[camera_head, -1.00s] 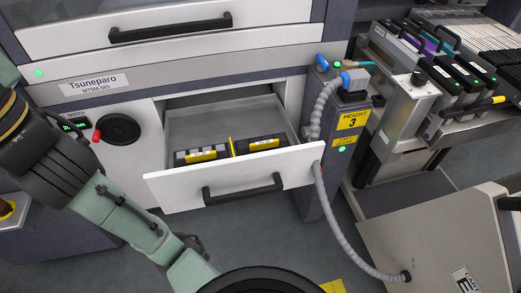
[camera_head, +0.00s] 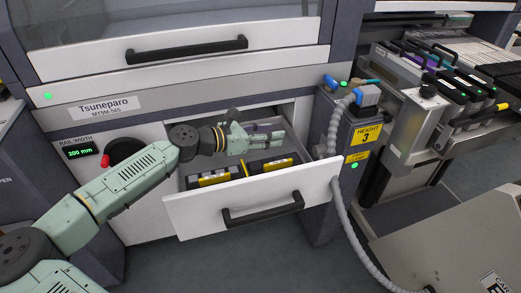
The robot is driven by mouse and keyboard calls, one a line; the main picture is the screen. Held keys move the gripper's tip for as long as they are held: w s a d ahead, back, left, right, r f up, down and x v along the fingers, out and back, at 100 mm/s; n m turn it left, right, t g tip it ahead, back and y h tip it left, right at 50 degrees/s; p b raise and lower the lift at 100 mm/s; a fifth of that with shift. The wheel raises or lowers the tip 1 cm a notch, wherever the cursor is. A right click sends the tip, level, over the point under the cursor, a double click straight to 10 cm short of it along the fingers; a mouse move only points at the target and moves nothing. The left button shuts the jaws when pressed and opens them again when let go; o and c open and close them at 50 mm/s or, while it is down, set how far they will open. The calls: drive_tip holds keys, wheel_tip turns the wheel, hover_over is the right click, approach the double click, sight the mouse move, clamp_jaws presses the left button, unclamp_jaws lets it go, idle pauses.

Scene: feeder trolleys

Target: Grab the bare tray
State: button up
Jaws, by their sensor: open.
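The left tray (camera_head: 213,179) is partly behind the drawer front. The right tray (camera_head: 272,166) has a yellow strip at its left edge. They are too small and too covered to tell surely which one is bare. My gripper (camera_head: 279,132) is open and empty, reaching in over the drawer's back part, above and behind the right tray. It looks apart from both trays. My arm crosses the drawer's left side and hides part of its interior.
The drawer front with its black handle (camera_head: 263,207) stands out from the machine. A grey post (camera_head: 352,170) with a ribbed hose (camera_head: 347,215) stands close on the right. A feeder trolley (camera_head: 425,115) is farther right.

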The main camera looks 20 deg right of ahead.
drive_tip(key=a+f+y, duration=0.1)
drive_tip(key=a+f, duration=0.1)
drive_tip(key=f, duration=0.1)
drive_tip(key=a+f, duration=0.2)
drive_tip(key=f, duration=0.1)
drive_tip(key=a+f+y, duration=0.1)
drive_tip(key=a+f, duration=0.2)
drive_tip(key=shift+f+g+y, duration=0.3)
drive_tip(key=shift+f+g, duration=0.05)
drive_tip(key=shift+g, duration=0.05)
drive_tip(key=p, duration=0.1)
approach(277, 162)
drive_tip(key=shift+f+x, duration=0.25)
drive_tip(key=shift+x, duration=0.9)
drive_tip(key=x, duration=0.1)
drive_tip(key=p+x, duration=0.1)
drive_tip(key=x, duration=0.1)
drive_tip(key=p+x, duration=0.1)
drive_tip(key=shift+w+d+r, duration=0.1)
drive_tip(key=shift+d+r, duration=0.1)
drive_tip(key=shift+d, duration=0.15)
drive_tip(key=shift+w+d+f, duration=0.15)
drive_tip(key=shift+d+f, duration=0.25)
drive_tip(key=shift+d, duration=0.05)
drive_tip(key=shift+c, duration=0.2)
clamp_jaws()
